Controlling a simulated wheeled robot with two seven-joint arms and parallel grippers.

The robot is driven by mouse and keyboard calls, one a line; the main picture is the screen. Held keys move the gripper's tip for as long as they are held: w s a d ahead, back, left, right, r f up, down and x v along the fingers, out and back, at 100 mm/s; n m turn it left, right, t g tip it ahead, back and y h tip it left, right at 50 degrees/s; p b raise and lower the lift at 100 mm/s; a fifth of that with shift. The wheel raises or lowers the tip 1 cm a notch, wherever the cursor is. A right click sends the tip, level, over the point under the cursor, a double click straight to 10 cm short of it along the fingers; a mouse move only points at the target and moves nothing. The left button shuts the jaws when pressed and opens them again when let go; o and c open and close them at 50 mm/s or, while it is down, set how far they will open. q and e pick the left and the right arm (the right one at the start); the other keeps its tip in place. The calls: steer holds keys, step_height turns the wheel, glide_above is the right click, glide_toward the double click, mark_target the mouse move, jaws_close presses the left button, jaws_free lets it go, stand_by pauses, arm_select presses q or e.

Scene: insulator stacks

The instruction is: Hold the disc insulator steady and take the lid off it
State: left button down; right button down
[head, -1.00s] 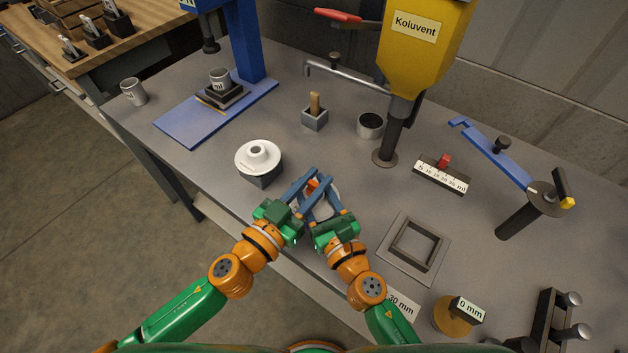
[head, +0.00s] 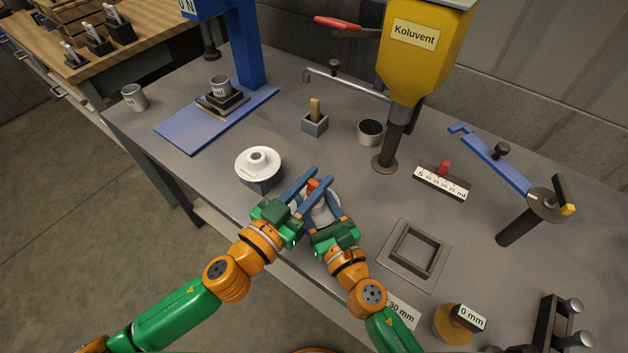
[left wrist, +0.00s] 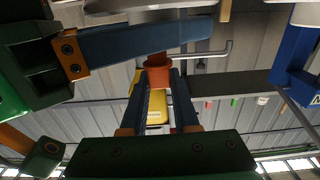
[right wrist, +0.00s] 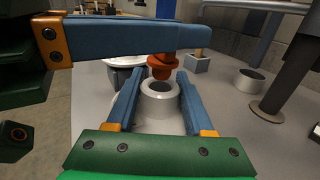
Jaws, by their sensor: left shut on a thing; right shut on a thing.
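The disc insulator (head: 322,209) is pale grey with a round neck. My right gripper (head: 324,199) is shut on it, and the fingers lie either side of the neck (right wrist: 160,100) in the right wrist view. The top of the neck shows an open hole there. My left gripper (head: 320,176) is shut on the orange-red lid (head: 313,185). In the right wrist view the lid (right wrist: 163,66) is above and just behind the neck, apart from it. The left wrist view shows the lid (left wrist: 157,72) between the left fingertips. Part of the disc is hidden by the grippers.
A white insulator (head: 258,161) on a dark block stands just left of my grippers. A grey square frame (head: 412,248) lies to the right. A small grey block with a wooden peg (head: 315,119), a grey cup (head: 370,131) and a yellow dispenser (head: 412,60) stand behind.

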mark_target(314, 182)
arm_select(q)
steer(key=shift+r, duration=2)
arm_select(e)
steer(key=shift+c, duration=1)
jaws_free()
